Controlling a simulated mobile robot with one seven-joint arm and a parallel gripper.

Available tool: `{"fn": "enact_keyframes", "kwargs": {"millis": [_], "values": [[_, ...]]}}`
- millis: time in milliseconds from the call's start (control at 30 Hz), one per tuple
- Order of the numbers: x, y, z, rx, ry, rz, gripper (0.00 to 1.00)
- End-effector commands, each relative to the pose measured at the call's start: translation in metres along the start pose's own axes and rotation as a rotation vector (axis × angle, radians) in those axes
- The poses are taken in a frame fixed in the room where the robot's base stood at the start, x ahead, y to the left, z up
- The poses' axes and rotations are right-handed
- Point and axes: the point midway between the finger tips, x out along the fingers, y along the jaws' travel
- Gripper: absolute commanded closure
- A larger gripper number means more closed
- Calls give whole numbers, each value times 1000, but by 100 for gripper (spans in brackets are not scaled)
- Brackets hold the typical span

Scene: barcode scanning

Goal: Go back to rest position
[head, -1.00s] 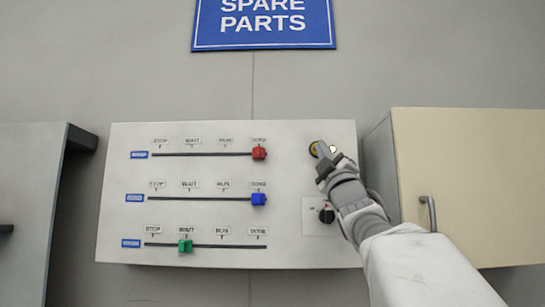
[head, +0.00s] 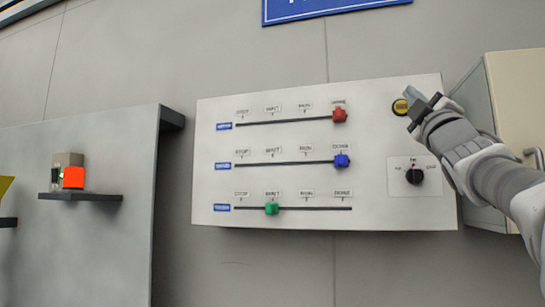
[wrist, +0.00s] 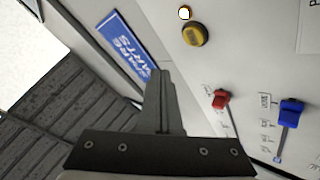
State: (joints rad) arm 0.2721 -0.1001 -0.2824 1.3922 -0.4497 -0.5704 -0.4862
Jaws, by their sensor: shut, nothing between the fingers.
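My gripper (head: 416,102) is at the upper right of the white control panel (head: 370,200) in the head view. Its fingers are together and empty; they show in the wrist view (wrist: 161,80). The fingertips overlap the right edge of the round yellow button (head: 401,107) in the head view. In the wrist view the yellow button (wrist: 195,35) is apart from the fingers, beside a small lit white lamp (wrist: 184,13). The red slider (head: 339,116) and blue slider (head: 342,161) are at the right ends of their tracks. The green slider (head: 272,209) is at the second label.
A black knob (head: 414,176) is below the button. A beige cabinet (head: 518,85) is right of the panel, partly behind my arm. At left, a small dark shelf (head: 80,196) holds an orange-fronted box (head: 73,177). A blue sign (head: 330,8) is above.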

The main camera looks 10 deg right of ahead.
Motion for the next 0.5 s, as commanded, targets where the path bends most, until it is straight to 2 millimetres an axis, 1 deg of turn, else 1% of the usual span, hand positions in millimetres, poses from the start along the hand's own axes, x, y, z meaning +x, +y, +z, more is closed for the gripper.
{"fn": "enact_keyframes", "kwargs": {"millis": [200,300,367,467,500], "values": [[0,-1,1,3,-3,-2,100],[-6,-8,5,41,-38,-26,100],[-15,-20,10,92,-87,-60,100],[-40,-53,22,215,-207,-152,100],[-55,-70,26,272,-266,-199,100]]}}
